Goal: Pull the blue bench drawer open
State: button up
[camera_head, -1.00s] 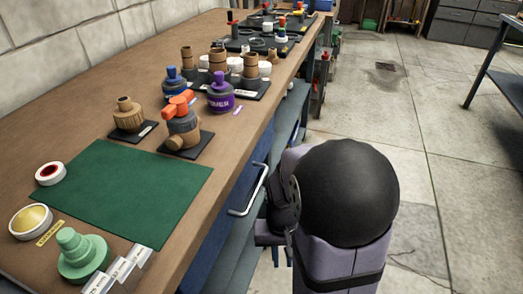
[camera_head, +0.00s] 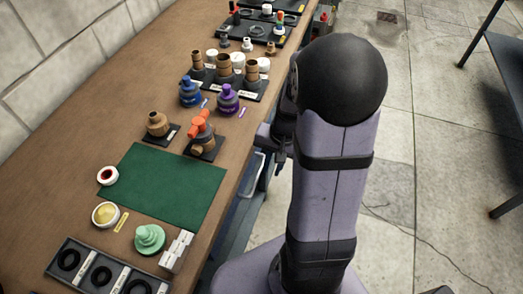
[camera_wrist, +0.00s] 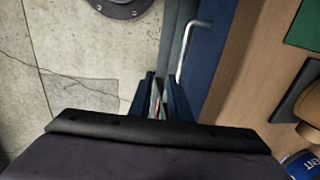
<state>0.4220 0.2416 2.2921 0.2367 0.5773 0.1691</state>
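The blue bench drawer (camera_wrist: 212,65) is set in the bench side below the worktop. Its silver bar handle (camera_wrist: 187,52) stands out from the front in the wrist view. In the head view, part of the handle (camera_head: 246,188) shows beside the bench edge. The drawer looks shut, though my arm hides part of it in the head view. My gripper (camera_head: 279,165) is beside the bench edge, near the handle's far end. In the wrist view its two fingers (camera_wrist: 160,98) are apart, with nothing clearly held between them. They are clear of the handle.
The wooden worktop (camera_head: 90,150) carries a green mat (camera_head: 170,187), a blue bottle (camera_head: 189,93), a purple bottle (camera_head: 228,99), an orange-topped valve (camera_head: 202,130) and a dark tray (camera_head: 60,253) of rings. Concrete floor (camera_head: 420,130) lies open to the right; a table stands at the far right.

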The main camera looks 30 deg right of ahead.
aim_at(260, 170)
jog(key=shift+t, duration=0.3)
jog(key=r+p, duration=0.1)
jog(key=w+a+r+p, duration=0.1)
jog(key=r, duration=0.1)
jog(key=r+p, duration=0.1)
jog(key=r, duration=0.1)
jog(key=shift+w+a+r, duration=0.15)
jog(key=shift+w+a, duration=0.05)
jog(key=shift+w, duration=0.15)
jog(key=shift+w+a+f+b, duration=0.1)
jog(key=shift+w+a+f, duration=0.05)
jog(key=shift+f, duration=1.05)
jog(key=shift+w+a+f+b, duration=0.15)
jog(key=shift+w+f, duration=0.05)
jog(key=shift+f, duration=1.05)
jog(key=shift+w+a+f+b, duration=0.1)
jog(key=shift+w+a+f, duration=0.05)
jog(key=shift+f, duration=1.05)
grip_shut()
